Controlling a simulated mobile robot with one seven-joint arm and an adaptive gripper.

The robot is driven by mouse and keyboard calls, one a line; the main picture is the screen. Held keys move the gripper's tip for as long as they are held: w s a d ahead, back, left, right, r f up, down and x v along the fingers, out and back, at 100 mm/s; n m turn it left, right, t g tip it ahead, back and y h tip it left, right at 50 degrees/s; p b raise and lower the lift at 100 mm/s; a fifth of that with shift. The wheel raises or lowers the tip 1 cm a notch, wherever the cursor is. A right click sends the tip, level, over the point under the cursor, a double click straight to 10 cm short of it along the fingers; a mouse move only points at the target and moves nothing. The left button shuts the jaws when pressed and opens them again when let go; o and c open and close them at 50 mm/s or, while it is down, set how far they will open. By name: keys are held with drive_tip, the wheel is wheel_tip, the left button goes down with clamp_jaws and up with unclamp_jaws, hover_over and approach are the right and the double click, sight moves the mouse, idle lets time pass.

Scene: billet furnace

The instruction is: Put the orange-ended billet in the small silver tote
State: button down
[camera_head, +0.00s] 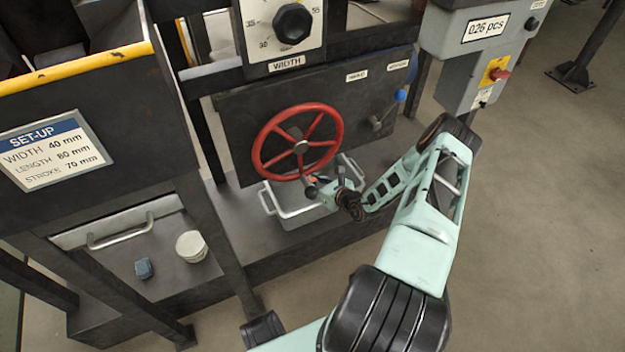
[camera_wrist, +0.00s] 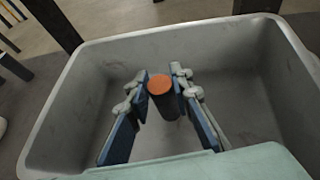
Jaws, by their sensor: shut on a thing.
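The small silver tote (camera_head: 290,211) stands on the dark ledge under the red handwheel in the head view. It fills most of the wrist view (camera_wrist: 75,85), with its grey walls around my fingers. My gripper (camera_wrist: 161,92) is shut on the orange-ended billet (camera_wrist: 159,86), a dark cylinder with its orange end facing the camera. The billet is between the blue finger pads and appears within the tote's outline. Its lower end is hard to see, so I cannot tell whether it touches the tote's floor. In the head view, my gripper (camera_head: 326,191) is over the tote.
The red handwheel (camera_head: 301,147) is close above and behind my gripper. A blue-tipped lever (camera_head: 399,96) and a grey control box (camera_head: 480,50) are to the right. A white round container (camera_head: 191,246) and a small blue block (camera_head: 143,269) lie on the ledge at left.

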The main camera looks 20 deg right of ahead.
drive_tip(key=c, duration=1.7)
unclamp_jaws()
drive_tip(key=shift+r, duration=0.1)
drive_tip(key=shift+r, duration=0.3)
drive_tip(key=p+v, duration=0.4)
drive_tip(key=v, duration=0.8)
drive_tip(key=shift+r+p, duration=0.2)
drive_tip(key=shift+p, duration=0.2)
